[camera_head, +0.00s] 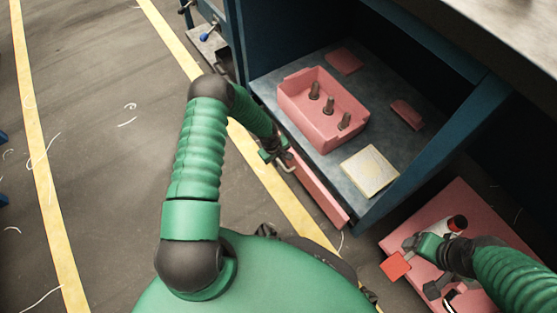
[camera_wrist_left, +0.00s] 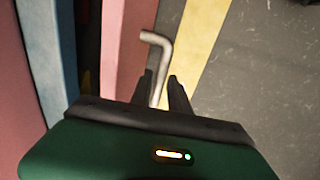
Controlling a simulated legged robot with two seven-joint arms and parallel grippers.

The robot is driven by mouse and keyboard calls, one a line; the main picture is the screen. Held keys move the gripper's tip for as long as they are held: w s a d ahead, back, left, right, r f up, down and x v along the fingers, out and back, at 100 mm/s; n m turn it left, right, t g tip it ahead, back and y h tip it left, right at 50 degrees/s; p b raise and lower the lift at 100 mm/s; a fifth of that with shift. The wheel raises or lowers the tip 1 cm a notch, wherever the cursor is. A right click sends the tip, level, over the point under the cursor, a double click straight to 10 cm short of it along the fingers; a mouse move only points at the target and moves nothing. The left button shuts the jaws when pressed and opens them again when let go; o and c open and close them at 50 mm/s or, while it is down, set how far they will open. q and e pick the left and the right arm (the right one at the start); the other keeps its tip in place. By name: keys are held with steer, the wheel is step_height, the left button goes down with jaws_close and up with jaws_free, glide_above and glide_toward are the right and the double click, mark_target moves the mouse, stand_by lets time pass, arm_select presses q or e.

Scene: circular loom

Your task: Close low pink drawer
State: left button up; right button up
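The low pink drawer (camera_head: 320,188) shows as a long pink front under the blue cabinet's shelf. In the left wrist view its pink face (camera_wrist_left: 125,50) stands beside a blue frame edge with a dark gap between, so it looks slightly open. Its bent metal handle (camera_wrist_left: 158,60) rises between my left gripper's fingers (camera_wrist_left: 162,88). Those fingers are apart; firm contact with the handle cannot be told. In the head view my left gripper (camera_head: 277,156) is at the drawer front, partly hiding the handle. My right gripper (camera_head: 413,243) is over a pink surface at lower right; its fingers are unclear.
On the cabinet shelf (camera_head: 270,88) are a pink box (camera_head: 293,112) with several dark pegs and a pale block (camera_head: 370,171). Floor at left is clear.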

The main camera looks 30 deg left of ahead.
arm_select(q)
jaws_close()
stand_by(1.1)
